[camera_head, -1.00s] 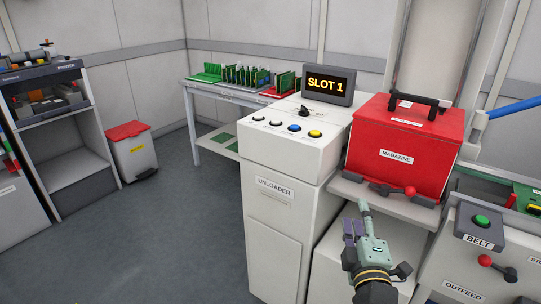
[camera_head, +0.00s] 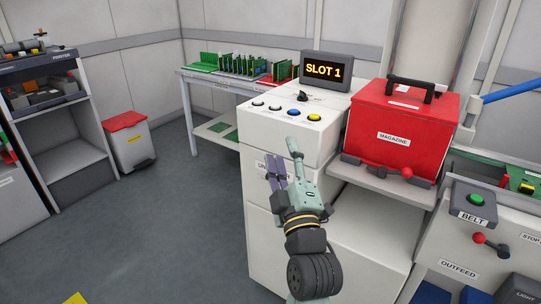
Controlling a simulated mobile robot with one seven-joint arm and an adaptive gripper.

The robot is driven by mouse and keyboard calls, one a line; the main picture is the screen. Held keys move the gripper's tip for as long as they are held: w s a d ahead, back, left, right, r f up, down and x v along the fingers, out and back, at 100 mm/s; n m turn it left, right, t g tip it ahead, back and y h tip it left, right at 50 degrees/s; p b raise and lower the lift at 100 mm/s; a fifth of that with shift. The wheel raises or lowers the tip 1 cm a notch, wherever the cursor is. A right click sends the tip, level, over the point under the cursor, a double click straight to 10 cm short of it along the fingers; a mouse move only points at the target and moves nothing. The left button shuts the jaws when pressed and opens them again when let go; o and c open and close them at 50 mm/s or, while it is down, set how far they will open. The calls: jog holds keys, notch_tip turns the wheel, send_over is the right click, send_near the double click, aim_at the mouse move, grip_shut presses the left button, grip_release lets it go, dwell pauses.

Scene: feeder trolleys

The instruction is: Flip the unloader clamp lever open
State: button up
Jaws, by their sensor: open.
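The white unloader cabinet (camera_head: 259,225) stands in the middle, with a row of buttons on its sloped panel and a display reading SLOT 1 (camera_head: 325,70). A shelf on its right side holds the red magazine box (camera_head: 404,115). Along the front of that shelf is the grey clamp bar with a red-knobbed clamp lever (camera_head: 407,173), its knob toward the right. My gripper (camera_head: 285,165) is open and empty, in front of the cabinet and left of the lever, well apart from it in the picture. It hides part of the UNLOADER label.
A belt box with a green button (camera_head: 475,199) and another red-knobbed lever (camera_head: 478,238) stand at the right. Behind are a table with green boards (camera_head: 230,64) and a red-lidded bin (camera_head: 128,145). The floor at left is open.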

jog(key=shift+s+a+r+y, duration=0.1)
jog(key=shift+a+r+y, duration=0.1)
jog(key=shift+a+r, duration=0.3)
jog(key=shift+s+a+r+y, duration=0.1)
jog(key=shift+a+r+y, duration=0.1)
jog(key=shift+a, duration=0.5)
jog(key=shift+a, duration=0.1)
